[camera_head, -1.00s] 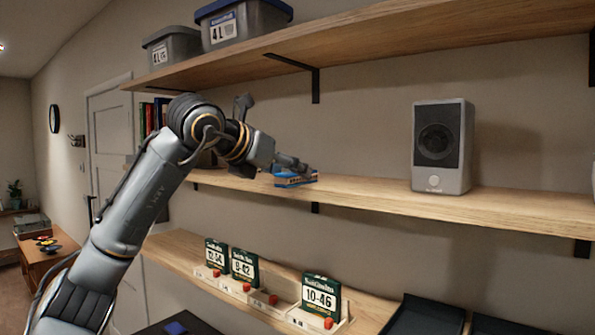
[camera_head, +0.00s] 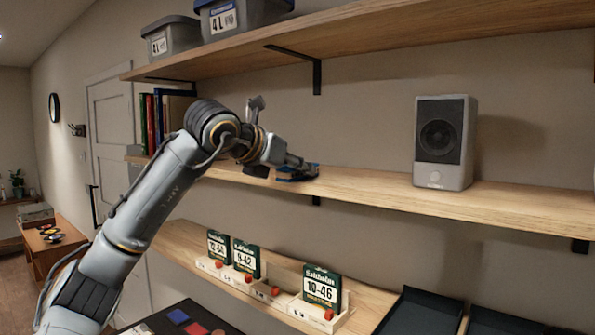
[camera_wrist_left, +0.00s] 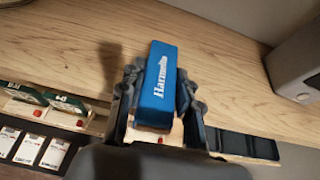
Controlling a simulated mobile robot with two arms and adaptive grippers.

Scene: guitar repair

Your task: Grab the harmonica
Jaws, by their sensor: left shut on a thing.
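The harmonica is a blue box with white lettering, seen close up in the left wrist view (camera_wrist_left: 158,85). My left gripper (camera_wrist_left: 158,92) is shut on it, with one finger along each side. In the head view the left gripper (camera_head: 297,169) is at the front edge of the middle shelf (camera_head: 370,190), and the blue harmonica (camera_head: 312,171) shows at its tip, partly hidden by the fingers. I cannot tell whether the harmonica touches the shelf. My right gripper is not in view.
A grey speaker (camera_head: 443,142) stands to the right on the middle shelf. Books (camera_head: 160,120) stand at its left end. Grey bins (camera_head: 235,18) sit on the upper shelf. String packs (camera_head: 322,287) and dark trays (camera_head: 425,314) are on the lower shelf. The middle shelf between gripper and speaker is clear.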

